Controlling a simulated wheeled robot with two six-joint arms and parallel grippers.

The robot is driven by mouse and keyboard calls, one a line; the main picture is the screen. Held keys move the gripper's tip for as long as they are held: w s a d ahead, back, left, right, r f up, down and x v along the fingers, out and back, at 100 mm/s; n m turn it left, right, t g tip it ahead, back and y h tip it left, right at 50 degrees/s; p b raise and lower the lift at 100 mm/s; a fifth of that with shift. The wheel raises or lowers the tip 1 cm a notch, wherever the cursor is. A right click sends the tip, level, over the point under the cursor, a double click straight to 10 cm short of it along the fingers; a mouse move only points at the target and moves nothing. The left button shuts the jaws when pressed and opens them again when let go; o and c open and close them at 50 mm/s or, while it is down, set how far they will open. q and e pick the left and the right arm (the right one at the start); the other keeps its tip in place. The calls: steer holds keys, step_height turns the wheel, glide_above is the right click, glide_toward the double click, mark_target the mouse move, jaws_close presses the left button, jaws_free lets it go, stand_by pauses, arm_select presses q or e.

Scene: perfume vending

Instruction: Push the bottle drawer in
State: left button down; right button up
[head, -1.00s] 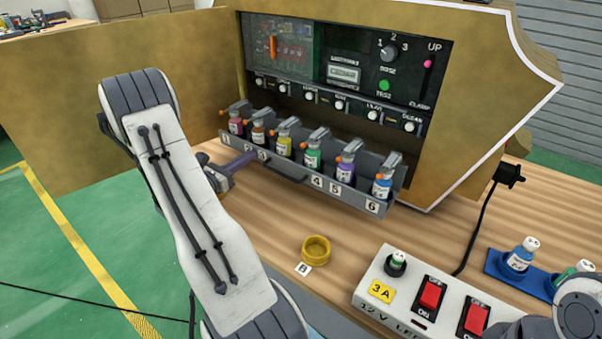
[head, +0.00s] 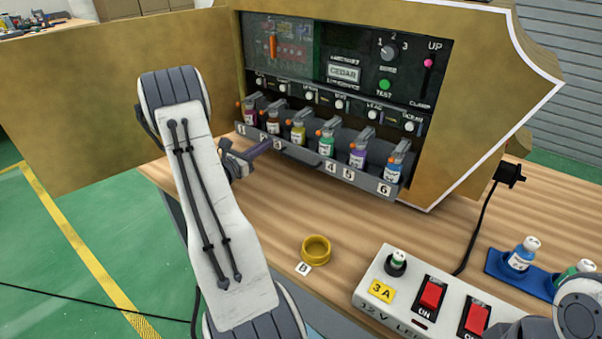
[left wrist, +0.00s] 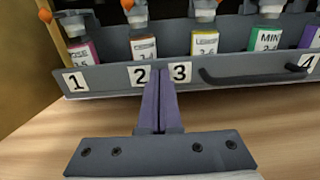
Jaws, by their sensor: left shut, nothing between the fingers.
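The bottle drawer (head: 366,181) is a grey tray under the control panel of the gold cabinet, holding a row of small bottles with coloured labels. It still sticks out from the cabinet. Its front carries number tags 1 to 6 and a dark handle (left wrist: 250,76). My left gripper (head: 266,147) is shut and empty. Its purple fingertips (left wrist: 160,88) are at the drawer front between tags 2 and 3, left of the handle, and appear to touch it. My right gripper is not in view.
The gold cabinet door (head: 120,95) stands open at the left. A yellow ring (head: 316,250) lies on the wooden table in front of the drawer. A white switch box (head: 405,290) and a blue tray (head: 500,265) with bottles are at the right.

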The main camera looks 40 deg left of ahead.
mark_target(289, 134)
arm_select(q)
steer(key=shift+w+a+b, duration=0.15)
steer(key=shift+w+b, duration=0.05)
steer(key=shift+w, duration=1.3)
steer(key=shift+w+a+b, duration=0.15)
steer(key=shift+w+b, duration=0.05)
steer(key=shift+w, duration=1.3)
steer(key=shift+w+a+b, duration=0.2)
steer(key=shift+w+b, duration=0.1)
steer(key=shift+w, duration=1.2)
steer(key=shift+w+a+b, duration=0.15)
steer(key=shift+w+b, duration=0.15)
steer(key=shift+w, duration=1.15)
steer(key=shift+s, duration=0.15)
steer(key=s, duration=0.4)
steer(key=s+d, duration=0.1)
steer(key=s, duration=0.6)
steer(key=shift+s+d, duration=0.15)
steer(key=shift+s, duration=0.25)
